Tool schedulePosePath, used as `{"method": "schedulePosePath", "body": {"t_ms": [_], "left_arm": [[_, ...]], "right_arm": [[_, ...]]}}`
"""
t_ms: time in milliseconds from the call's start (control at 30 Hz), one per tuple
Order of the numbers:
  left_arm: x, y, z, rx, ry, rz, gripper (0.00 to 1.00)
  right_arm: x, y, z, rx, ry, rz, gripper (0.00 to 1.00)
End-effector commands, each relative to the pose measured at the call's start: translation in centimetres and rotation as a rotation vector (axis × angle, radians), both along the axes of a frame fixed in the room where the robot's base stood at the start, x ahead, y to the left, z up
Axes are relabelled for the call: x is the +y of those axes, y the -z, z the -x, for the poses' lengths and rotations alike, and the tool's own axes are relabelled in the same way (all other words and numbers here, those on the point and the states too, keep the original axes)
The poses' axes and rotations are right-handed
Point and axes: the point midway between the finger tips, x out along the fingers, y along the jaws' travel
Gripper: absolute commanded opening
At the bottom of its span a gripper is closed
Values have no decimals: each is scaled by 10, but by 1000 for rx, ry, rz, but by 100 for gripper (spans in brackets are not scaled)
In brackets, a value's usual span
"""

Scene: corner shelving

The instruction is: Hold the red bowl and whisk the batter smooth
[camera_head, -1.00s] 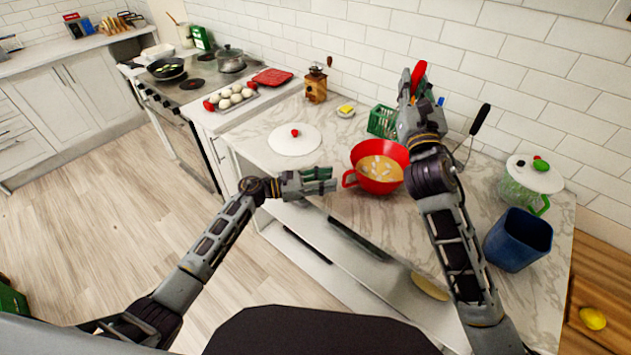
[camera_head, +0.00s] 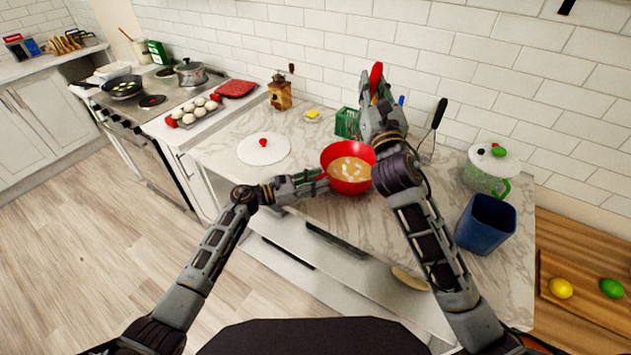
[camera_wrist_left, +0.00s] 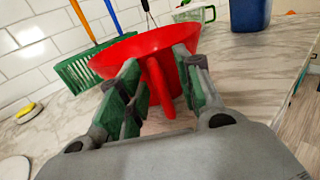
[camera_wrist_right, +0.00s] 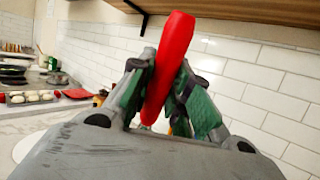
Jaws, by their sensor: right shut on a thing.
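The red bowl (camera_head: 334,157) stands on the marble counter with pale, lumpy batter (camera_head: 350,170) in it. Its red handle (camera_wrist_left: 158,90) points at my left gripper (camera_head: 318,181). In the left wrist view the left gripper (camera_wrist_left: 160,85) is open, with its green-padded fingers on either side of the handle and gaps visible. My right gripper (camera_head: 377,88) is raised behind and right of the bowl. It is shut on a red handle (camera_wrist_right: 169,65), which sticks up between its fingers. The lower end of that tool is hidden by the gripper and arm.
A white lid (camera_head: 264,149) lies left of the bowl, and a green rack (camera_head: 347,123) stands behind it. A black-handled utensil (camera_head: 439,113) leans at the wall. A blue container (camera_head: 486,223) and a lidded green-handled jar (camera_head: 492,167) stand to the right.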

Motion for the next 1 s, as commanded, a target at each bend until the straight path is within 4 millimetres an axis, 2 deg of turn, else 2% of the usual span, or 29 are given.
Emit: {"method": "schedulePosePath", "body": {"t_ms": [33, 233, 800, 833, 967, 1000], "left_arm": [[0, 0, 0, 0, 0, 0, 26], [0, 0, 0, 0, 0, 0, 0], [0, 0, 0, 1, 0, 0, 0], [0, 0, 0, 1, 0, 0, 12], [0, 0, 0, 1, 0, 0, 29], [0, 0, 0, 1, 0, 0, 29]], "right_arm": [[0, 0, 0, -1, 0, 0, 0], [0, 0, 0, -1, 0, 0, 0], [0, 0, 0, -1, 0, 0, 0], [0, 0, 0, 0, 0, 0, 0], [0, 0, 0, 0, 0, 0, 0], [0, 0, 0, -1, 0, 0, 0]]}}
